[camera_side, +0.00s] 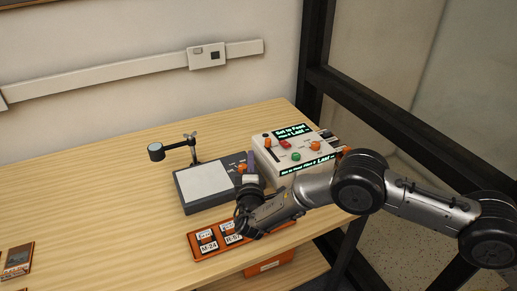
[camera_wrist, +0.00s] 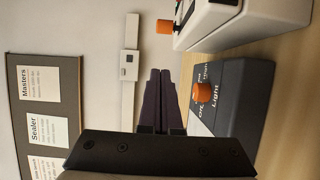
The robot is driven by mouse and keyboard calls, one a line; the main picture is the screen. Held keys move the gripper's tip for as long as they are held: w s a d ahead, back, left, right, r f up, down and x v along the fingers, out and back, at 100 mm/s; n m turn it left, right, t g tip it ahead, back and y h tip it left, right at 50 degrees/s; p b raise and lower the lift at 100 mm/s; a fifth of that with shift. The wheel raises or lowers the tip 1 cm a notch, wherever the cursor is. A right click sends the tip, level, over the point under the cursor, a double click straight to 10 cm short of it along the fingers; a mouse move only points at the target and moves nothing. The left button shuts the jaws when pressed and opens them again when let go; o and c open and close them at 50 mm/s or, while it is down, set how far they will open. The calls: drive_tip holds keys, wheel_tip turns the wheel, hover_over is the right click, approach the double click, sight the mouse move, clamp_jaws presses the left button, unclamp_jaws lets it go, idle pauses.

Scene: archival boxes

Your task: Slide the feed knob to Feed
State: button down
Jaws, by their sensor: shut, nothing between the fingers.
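The white control box (camera_side: 262,160) stands at the right back of the table, with lit panels reading "Set to Feed". It carries several orange knobs (camera_side: 316,146), a red button (camera_side: 285,143) and a green button (camera_side: 296,156). I cannot read which knob is the feed knob. In the wrist view the box (camera_wrist: 214,22) is at the top right, with one orange knob (camera_wrist: 165,27) sticking out left. My gripper (camera_side: 251,155) is shut and empty, its purple fingers just left of the box. They also show in the wrist view (camera_wrist: 160,72), touching no knob that I can see.
A dark light pad (camera_side: 181,193) with an orange knob (camera_wrist: 204,92) marked Light stands beside the box. A small lens on a stand (camera_side: 156,152) is behind it. An orange tray with labelled items (camera_side: 196,250) lies in front. The table's left is mostly clear.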

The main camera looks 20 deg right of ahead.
sight(262, 144)
drive_tip(key=shift+w+d, duration=1.3)
drive_tip(key=shift+d, duration=0.2)
drive_tip(key=shift+w+d, duration=1.3)
drive_tip(key=shift+d, duration=0.15)
drive_tip(key=shift+s, duration=3.1)
